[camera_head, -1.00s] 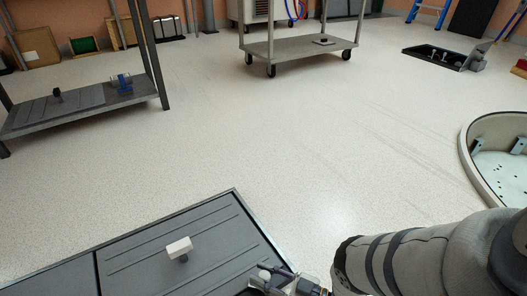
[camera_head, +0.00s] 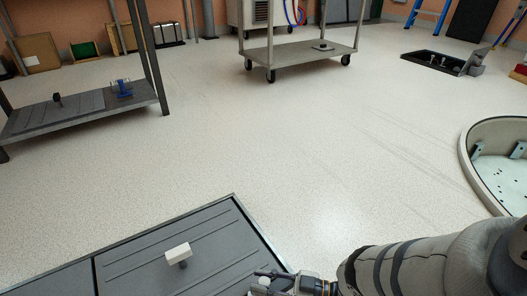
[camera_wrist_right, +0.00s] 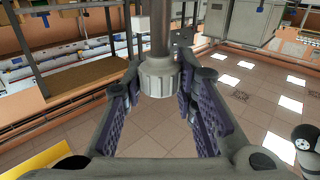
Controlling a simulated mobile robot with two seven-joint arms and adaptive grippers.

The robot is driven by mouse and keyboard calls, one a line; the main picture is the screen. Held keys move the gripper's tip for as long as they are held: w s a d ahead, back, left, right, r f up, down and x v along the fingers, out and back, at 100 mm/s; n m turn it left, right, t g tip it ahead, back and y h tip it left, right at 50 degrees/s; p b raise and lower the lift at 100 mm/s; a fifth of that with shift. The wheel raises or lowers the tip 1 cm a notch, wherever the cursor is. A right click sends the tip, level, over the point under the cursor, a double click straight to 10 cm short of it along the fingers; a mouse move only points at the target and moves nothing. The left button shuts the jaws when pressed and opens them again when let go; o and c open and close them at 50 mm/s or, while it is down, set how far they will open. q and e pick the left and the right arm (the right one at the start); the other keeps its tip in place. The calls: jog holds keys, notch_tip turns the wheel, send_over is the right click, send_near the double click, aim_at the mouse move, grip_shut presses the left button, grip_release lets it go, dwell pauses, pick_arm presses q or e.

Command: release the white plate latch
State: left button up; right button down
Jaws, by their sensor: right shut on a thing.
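In the head view, a white block-shaped handle (camera_head: 178,252) stands on a short dark stem on a grey ribbed panel (camera_head: 217,246). My right gripper (camera_head: 262,281) is at the bottom, right of the handle and apart from it, beside the panel's right edge. In the right wrist view, my right gripper (camera_wrist_right: 157,92) has its ribbed fingers on either side of a pale grey ridged knob (camera_wrist_right: 157,78) on a grey shaft and is shut on it. Whether this knob is the white plate latch I cannot tell. My left gripper is out of view.
A dark shelf (camera_head: 76,117) with small parts stands at left. A wheeled cart (camera_head: 299,57) is at the back. The floor between is clear.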

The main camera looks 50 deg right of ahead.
jog(key=c, duration=1.3)
grip_release()
jog(key=shift+w+a, duration=0.1)
jog(key=shift+w, duration=0.05)
jog(key=v, duration=1.2)
